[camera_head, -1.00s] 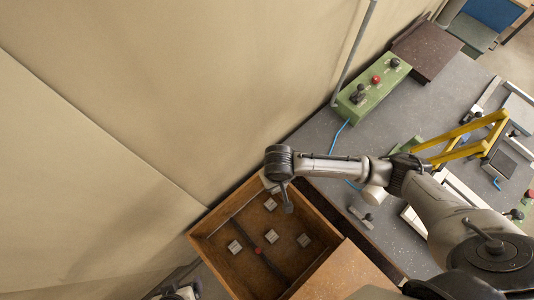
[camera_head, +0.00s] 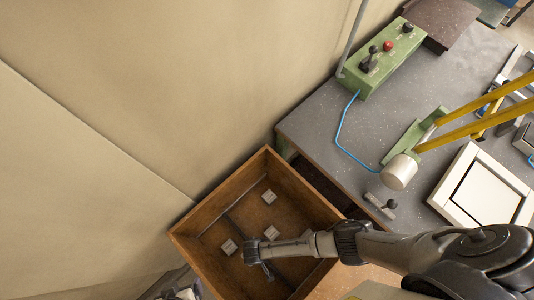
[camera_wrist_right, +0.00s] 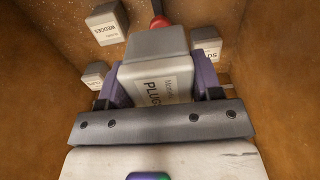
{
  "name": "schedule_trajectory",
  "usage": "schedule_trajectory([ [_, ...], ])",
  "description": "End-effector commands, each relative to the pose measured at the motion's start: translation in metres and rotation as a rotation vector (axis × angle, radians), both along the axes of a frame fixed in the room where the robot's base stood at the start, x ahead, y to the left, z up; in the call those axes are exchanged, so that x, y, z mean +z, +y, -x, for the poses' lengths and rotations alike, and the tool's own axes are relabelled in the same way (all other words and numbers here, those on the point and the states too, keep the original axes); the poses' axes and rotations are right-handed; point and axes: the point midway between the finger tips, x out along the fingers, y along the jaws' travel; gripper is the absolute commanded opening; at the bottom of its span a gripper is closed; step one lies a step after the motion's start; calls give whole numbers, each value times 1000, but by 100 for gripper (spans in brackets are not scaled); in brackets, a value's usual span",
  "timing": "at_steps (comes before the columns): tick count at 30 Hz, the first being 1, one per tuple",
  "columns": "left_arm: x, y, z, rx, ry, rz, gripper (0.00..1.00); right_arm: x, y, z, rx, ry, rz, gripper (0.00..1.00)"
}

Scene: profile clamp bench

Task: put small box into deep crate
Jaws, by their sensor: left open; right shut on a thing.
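The deep crate (camera_head: 300,187) is an open brown wooden box at the lower middle of the head view. My right arm reaches over it from the right. The right gripper's fingers are hidden under its wrist in that view. In the right wrist view the right gripper (camera_wrist_right: 160,85) is shut on a small box (camera_wrist_right: 155,50), grey-white and labelled PLUGS, between purple fingers. Crate walls show on both sides of it. I cannot tell whether the box touches the floor. My left gripper (camera_head: 182,293), partly cut off at the bottom edge, is open.
Several labelled boxes, one of them a WEDGES box (camera_wrist_right: 107,24), lie on the crate floor near a red knob (camera_wrist_right: 160,21). A grey bench (camera_head: 320,115) right of the crate carries a green control box (camera_head: 380,62), yellow bars (camera_head: 480,125) and a white frame (camera_head: 487,192).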

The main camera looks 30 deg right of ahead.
Motion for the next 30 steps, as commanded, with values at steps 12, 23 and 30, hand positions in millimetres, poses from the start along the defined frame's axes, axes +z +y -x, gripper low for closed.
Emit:
schedule_trajectory([
  [12, -7, 0, 0, -2, 0, -2, 85, -14, 7, 11, 25, 0, -1, 33],
  [23, -24, -3, 0, 7, 1, 11, 85, -51, 30, 63, 27, 2, -1, 33],
  [30, -37, -3, 1, 7, 1, 11, 85, -75, 47, 100, 26, 0, -1, 33],
])
